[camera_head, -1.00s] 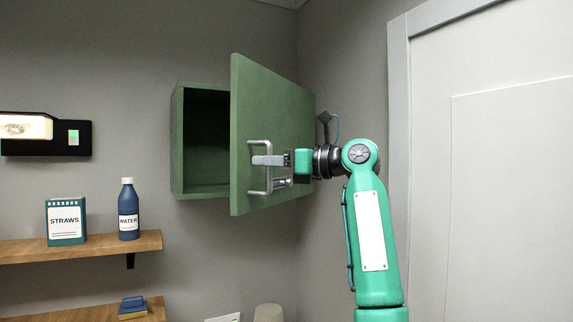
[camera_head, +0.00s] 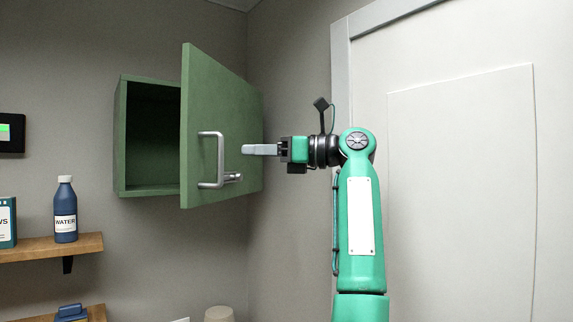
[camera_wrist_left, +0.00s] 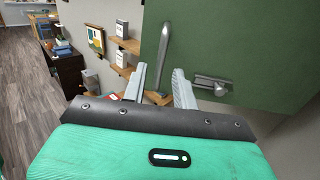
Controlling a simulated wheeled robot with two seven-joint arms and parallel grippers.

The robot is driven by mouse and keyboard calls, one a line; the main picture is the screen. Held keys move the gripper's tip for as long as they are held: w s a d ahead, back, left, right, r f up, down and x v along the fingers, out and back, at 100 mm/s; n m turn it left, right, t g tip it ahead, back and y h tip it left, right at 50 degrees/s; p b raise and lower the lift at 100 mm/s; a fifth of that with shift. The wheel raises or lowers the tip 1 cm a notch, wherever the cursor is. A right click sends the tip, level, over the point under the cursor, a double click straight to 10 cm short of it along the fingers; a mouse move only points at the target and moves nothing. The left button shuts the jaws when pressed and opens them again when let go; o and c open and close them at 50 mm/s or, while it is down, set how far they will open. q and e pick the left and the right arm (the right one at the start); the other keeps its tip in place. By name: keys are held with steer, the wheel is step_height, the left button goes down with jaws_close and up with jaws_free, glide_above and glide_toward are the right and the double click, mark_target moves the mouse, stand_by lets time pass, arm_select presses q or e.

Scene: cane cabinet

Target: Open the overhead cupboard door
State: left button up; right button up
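The green overhead cupboard (camera_head: 121,140) hangs on the wall in the head view. Its door (camera_head: 225,100) stands well open, and the dark, empty-looking inside shows to its left. The grey bar handle (camera_head: 220,155) is upright on the door's outer face. My left gripper (camera_head: 246,150) is to the right of the handle, in front of the door face, and apart from the handle. In the left wrist view its fingers (camera_wrist_left: 158,86) are spread with nothing between them, and the handle (camera_wrist_left: 164,55) shows beyond them. My right gripper is in neither view.
A small metal latch (camera_head: 232,177) sits on the door beside the handle; it also shows in the wrist view (camera_wrist_left: 212,84). A shelf (camera_head: 50,247) with a water bottle (camera_head: 65,212) is below left. A pale door (camera_head: 460,180) is at the right.

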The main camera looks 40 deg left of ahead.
arm_select(q)
steer(key=b+v, duration=0.1)
steer(key=v, duration=0.4)
steer(key=shift+w+d, duration=0.2)
steer(key=shift+d, duration=0.05)
steer(key=shift+c, duration=0.4)
